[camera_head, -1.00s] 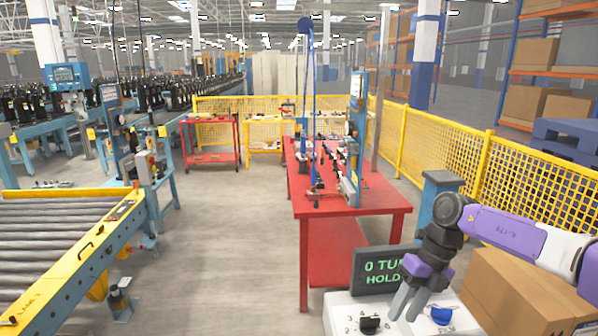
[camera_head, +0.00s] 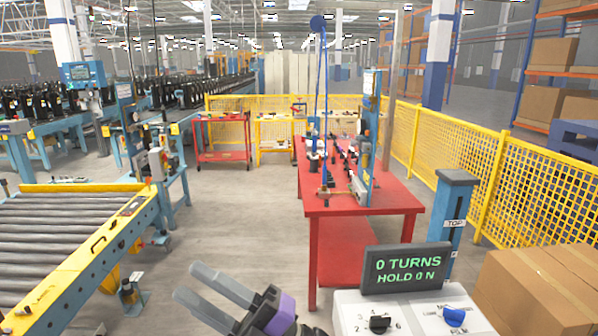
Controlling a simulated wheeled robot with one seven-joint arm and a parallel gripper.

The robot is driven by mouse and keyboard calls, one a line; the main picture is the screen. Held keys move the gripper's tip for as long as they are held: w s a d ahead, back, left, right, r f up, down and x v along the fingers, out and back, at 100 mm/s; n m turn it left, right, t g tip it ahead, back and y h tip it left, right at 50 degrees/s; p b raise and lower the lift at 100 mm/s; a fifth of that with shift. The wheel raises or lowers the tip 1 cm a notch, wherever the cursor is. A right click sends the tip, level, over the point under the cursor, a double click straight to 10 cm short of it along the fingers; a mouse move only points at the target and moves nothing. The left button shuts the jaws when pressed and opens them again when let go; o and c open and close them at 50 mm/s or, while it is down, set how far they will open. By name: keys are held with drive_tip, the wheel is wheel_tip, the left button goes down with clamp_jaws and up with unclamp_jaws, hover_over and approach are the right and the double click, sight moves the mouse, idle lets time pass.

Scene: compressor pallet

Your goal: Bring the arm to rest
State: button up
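My gripper (camera_head: 205,290) is at the bottom of the head view, left of the white control box. Its two grey fingers point up and left and are spread apart, with floor visible between them and nothing held. The purple and black wrist shows behind the fingers at the bottom edge. The rest of my arm is out of view.
The white control box (camera_head: 420,318) has knobs and a screen (camera_head: 405,269) reading "0 TURNS HOLD 0 N". A red table (camera_head: 365,202) stands beyond it. A roller conveyor (camera_head: 60,235) is at left, cardboard boxes (camera_head: 540,285) at right. Floor between conveyor and table is clear.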

drive_tip(key=s+d+f+m+t+h, duration=0.2)
drive_tip(key=d+f+m+t+h, duration=0.1)
drive_tip(key=d+m+t+h, duration=0.55)
drive_tip(key=s+d+f+m+t+h+b, duration=0.1)
drive_tip(key=s+d+f+m+t+h, duration=0.3)
drive_tip(key=m, duration=0.7)
drive_tip(key=s+d+f+m+t+h, duration=0.1)
drive_tip(key=d+m+t+h, duration=0.65)
drive_tip(key=m, duration=0.25)
drive_tip(key=s+d+f+g+h, duration=0.1)
drive_tip(key=s+d+f+g, duration=0.2)
drive_tip(key=s, duration=0.6)
drive_tip(key=s+d+f+m+g+h+b, duration=0.1)
drive_tip(key=s+d+f+g, duration=0.2)
drive_tip(key=s+d+f, duration=0.3)
drive_tip(key=s+d+f+m+g+h, duration=0.1)
drive_tip(key=s+d+f+g+h, duration=0.1)
drive_tip(key=s+f, duration=0.5)
drive_tip(key=s+d+g, duration=0.1)
drive_tip(key=s+d, duration=0.1)
drive_tip(key=s, duration=0.3)
drive_tip(key=shift+d+b, duration=0.35)
drive_tip(key=shift+d, duration=0.05)
